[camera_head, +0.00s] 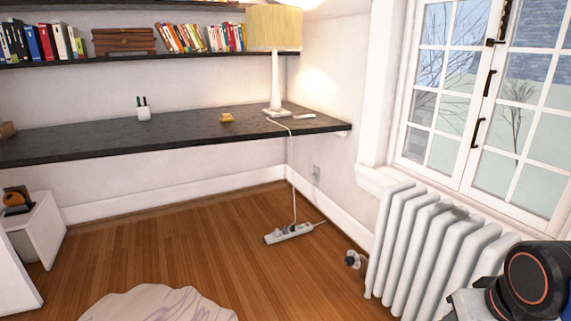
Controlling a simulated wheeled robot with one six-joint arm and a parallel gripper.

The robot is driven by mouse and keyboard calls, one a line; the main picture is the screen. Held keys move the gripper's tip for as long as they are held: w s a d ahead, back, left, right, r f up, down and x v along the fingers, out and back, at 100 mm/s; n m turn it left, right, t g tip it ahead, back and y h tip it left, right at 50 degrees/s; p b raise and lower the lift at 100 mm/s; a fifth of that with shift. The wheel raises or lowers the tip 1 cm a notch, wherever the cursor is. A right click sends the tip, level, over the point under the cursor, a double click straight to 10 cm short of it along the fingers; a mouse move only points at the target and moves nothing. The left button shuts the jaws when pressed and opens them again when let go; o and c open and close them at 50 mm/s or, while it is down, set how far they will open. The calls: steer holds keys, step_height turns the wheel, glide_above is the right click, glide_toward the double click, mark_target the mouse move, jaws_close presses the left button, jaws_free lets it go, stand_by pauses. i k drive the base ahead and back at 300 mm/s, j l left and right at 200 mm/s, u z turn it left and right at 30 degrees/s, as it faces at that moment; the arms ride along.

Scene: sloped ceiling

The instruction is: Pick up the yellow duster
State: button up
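A small yellow block with a darker orange-brown part (227,118), which looks like the yellow duster, lies on the black wall-mounted desk (60,146). It is left of the lamp base, around the middle of the desk's depth, with bare desk around it. It is small and far off, so its details are unclear. Part of my arm shows in the lower right corner. My gripper is not in view.
A lamp (275,80), a white object (305,116) and a pen cup (143,110) stand on the desk. A power strip (289,233) with a cord lies on the floor. A radiator (435,245) is at right, a rug (158,304) in front. Wooden floor between is open.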

mark_target(227, 117)
steer(key=i+j+u, duration=0.2)
steer(key=i+j, duration=1.1)
steer(key=j, duration=0.1)
